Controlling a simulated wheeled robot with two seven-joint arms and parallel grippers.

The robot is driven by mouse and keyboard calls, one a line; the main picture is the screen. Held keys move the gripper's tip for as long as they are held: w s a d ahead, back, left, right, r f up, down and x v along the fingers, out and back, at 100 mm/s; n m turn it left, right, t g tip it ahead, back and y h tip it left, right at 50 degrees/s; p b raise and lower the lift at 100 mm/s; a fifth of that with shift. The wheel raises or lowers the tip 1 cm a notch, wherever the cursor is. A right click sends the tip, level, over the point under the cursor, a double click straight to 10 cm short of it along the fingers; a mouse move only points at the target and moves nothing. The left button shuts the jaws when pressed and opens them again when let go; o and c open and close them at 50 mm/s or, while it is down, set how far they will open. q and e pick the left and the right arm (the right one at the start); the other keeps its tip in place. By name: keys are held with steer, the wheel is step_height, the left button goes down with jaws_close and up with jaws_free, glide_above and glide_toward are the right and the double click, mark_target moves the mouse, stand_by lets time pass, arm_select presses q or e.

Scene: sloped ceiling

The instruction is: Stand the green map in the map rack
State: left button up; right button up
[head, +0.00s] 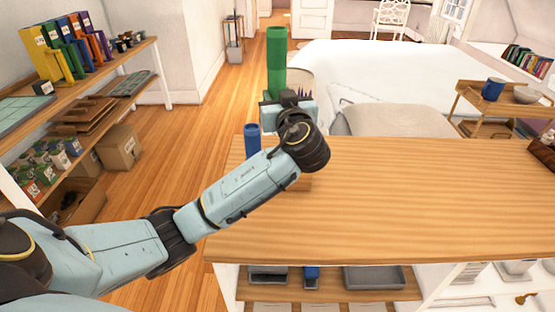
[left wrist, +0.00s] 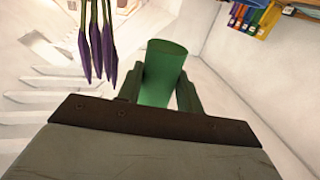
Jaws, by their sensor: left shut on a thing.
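The green map (head: 277,62) is a rolled green tube held upright above the far left part of the wooden table. My left gripper (head: 275,98) is shut on its lower part. In the left wrist view the green map (left wrist: 163,72) sits between the two fingers of the left gripper (left wrist: 160,95). A blue rolled tube (head: 252,140) stands at the table's left edge, partly behind my left arm. A small brown wooden part (head: 301,183) shows under the arm; it may belong to the map rack, which is mostly hidden. My right gripper is not in view.
The wooden table (head: 420,190) is clear across its middle and right. Purple flowers (left wrist: 96,40) show near the map in the left wrist view. A shelf unit (head: 115,65) with colored binders stands at the left. A side table (head: 508,101) holds a blue mug (head: 492,89).

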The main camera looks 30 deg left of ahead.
arm_select(q)
step_height(320, 180, down, 17)
steer(key=shift+f+b, duration=0.1)
steer(key=shift+b, duration=0.45)
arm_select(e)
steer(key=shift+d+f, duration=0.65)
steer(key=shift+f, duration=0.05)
arm_select(q)
steer(key=shift+f+b, duration=0.4)
steer(key=shift+b, duration=0.25)
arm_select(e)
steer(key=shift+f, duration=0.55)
arm_select(q)
steer(key=shift+s+f, duration=0.1)
steer(key=shift+f, duration=0.05)
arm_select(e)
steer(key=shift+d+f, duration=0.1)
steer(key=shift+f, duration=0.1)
